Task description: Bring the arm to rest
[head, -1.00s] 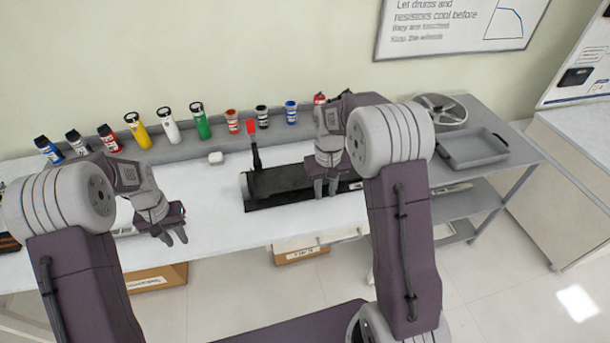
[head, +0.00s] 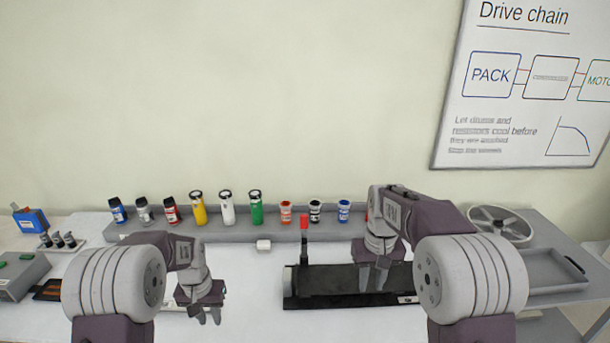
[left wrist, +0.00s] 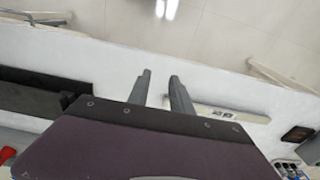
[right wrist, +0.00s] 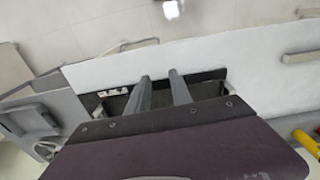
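My left arm comes in from the left, and its gripper (head: 208,316) hangs fingers down over the white bench top, left of the black rig. In the left wrist view its two fingers (left wrist: 159,77) stand apart with nothing between them. My right arm comes in from the right, and its gripper (head: 373,280) points down over the black rig (head: 330,284). In the right wrist view its fingers (right wrist: 159,76) are also apart and empty, with the dark rig behind them. Whether the right fingertips touch the rig I cannot tell.
A grey rack (head: 268,230) along the wall holds several coloured bottles. A red-tipped lever (head: 304,228) rises from the rig. A grey tray (head: 545,272) and a spoked wheel (head: 499,223) stand at right. A blue device (head: 31,221) stands far left.

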